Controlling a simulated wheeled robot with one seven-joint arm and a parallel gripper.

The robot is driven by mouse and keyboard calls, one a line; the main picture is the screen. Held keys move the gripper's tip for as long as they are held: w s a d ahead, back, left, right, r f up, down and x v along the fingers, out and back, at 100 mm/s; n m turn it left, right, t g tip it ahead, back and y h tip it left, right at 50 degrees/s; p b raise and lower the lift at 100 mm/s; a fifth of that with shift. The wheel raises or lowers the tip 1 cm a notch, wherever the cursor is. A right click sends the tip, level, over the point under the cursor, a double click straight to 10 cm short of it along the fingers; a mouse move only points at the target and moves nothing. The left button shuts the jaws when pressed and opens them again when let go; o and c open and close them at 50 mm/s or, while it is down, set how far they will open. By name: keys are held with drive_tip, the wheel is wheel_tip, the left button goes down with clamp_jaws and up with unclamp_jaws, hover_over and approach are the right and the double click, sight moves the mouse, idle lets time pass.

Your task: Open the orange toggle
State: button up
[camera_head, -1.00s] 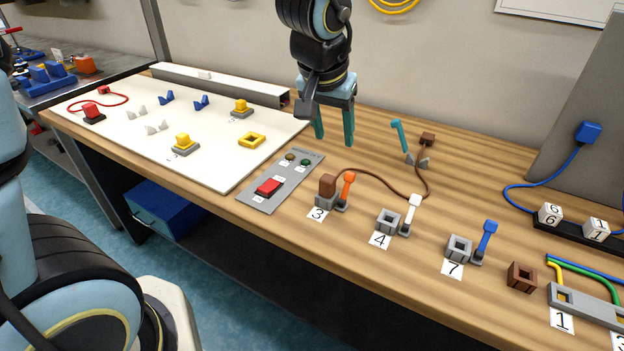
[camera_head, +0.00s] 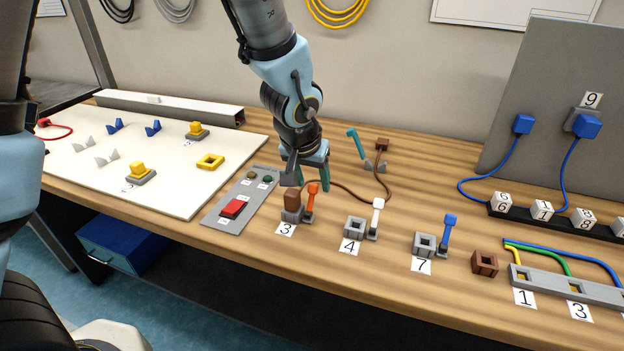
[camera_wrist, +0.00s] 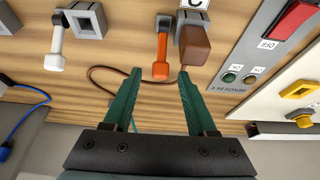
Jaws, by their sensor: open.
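The orange toggle (camera_head: 312,193) stands upright beside a grey socket (camera_head: 292,213) that holds a brown plug (camera_head: 292,197), behind the label 3. In the wrist view the orange toggle (camera_wrist: 161,55) lies ahead of the fingertips, between their lines, with the brown plug (camera_wrist: 194,45) to its right. My gripper (camera_head: 308,180) is open and empty, above the table just behind the toggle and plug. In the wrist view my gripper (camera_wrist: 160,75) shows both green fingers apart, the right fingertip close to the brown plug. I cannot tell whether it touches.
A white toggle (camera_head: 376,215) and a blue toggle (camera_head: 447,232) stand to the right beside empty sockets. A panel with a red switch (camera_head: 234,207) lies to the left. A brown cable (camera_head: 348,193) runs behind the orange toggle.

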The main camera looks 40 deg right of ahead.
drive_tip(key=shift+f, duration=0.2)
clamp_jaws()
idle(0.4)
